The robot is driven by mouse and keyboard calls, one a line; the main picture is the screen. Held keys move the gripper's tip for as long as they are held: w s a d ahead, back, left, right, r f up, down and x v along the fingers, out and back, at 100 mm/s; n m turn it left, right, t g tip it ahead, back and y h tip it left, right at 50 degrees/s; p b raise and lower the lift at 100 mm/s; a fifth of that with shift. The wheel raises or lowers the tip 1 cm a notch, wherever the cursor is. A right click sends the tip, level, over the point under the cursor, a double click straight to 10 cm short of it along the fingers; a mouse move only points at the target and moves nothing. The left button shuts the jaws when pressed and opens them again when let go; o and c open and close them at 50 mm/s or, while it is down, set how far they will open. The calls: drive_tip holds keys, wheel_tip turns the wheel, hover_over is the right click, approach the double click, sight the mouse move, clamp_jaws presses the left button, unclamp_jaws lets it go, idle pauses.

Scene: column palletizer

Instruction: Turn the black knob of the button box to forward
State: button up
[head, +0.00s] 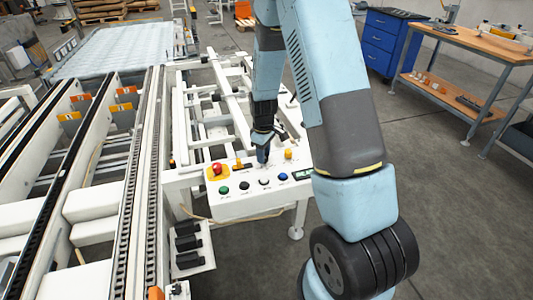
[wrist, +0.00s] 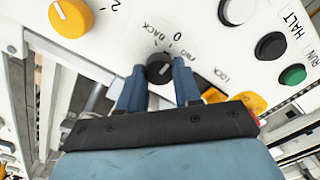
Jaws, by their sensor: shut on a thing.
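The black knob (wrist: 158,66) stands on the white panel of the button box (head: 246,206), with the words BACK, 0 and FWD printed around it. In the wrist view my gripper (wrist: 160,74) has one blue finger on each side of the knob and is shut on it. The knob's pointer setting is hard to make out. In the head view my gripper (head: 262,158) reaches down to the rear part of the panel, and the knob is hidden behind it.
A yellow knob (wrist: 70,17) lies to the left in the wrist view. The panel also has a red stop button (head: 217,169), a green button (head: 224,190), a black button (head: 244,185), a white button (head: 264,180) and a blue button (head: 283,177). Conveyor rails (head: 128,215) stand left.

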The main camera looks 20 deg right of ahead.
drive_tip(key=c, duration=0.4)
drive_tip(key=shift+d, duration=0.4)
drive_tip(key=shift+w+a+r, duration=0.1)
drive_tip(key=shift+a, duration=0.25)
drive_tip(key=shift+c, duration=0.2)
drive_tip(key=shift+w+a, duration=0.1)
drive_tip(key=o, duration=1)
drive_tip(key=shift+o, duration=0.2)
wheel_tip(320, 180, up, 14)
drive_tip(key=shift+f, duration=0.2)
